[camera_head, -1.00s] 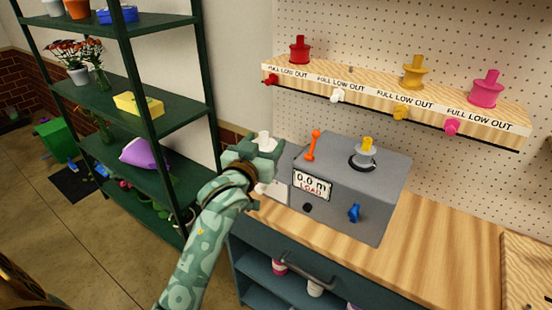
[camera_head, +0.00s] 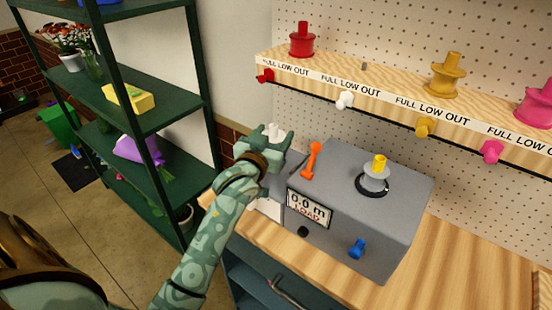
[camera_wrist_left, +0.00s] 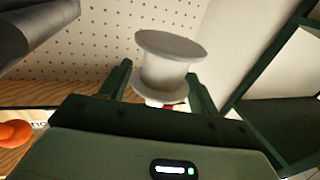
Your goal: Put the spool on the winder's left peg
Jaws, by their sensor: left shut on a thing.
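My left gripper (camera_head: 280,140) is shut on a white spool (camera_head: 272,131) and holds it in the air by the back-left corner of the winder. In the left wrist view the spool (camera_wrist_left: 168,65) sits between the two fingers, its wide flange outward. The winder (camera_head: 390,230) is a grey box with an orange lever (camera_head: 311,161), a blue knob (camera_head: 357,248) and a display (camera_head: 310,207) reading 0.0 m LOAD. A grey spindle with a yellow top (camera_head: 376,175) stands on its right part. I cannot make out a left peg. My right gripper is out of view.
A wooden spool shelf (camera_head: 395,85) above the winder carries red (camera_head: 302,40), yellow (camera_head: 445,75) and pink (camera_head: 539,106) spools, with a bare peg (camera_head: 364,66) between red and yellow. A green rack (camera_head: 150,112) stands left.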

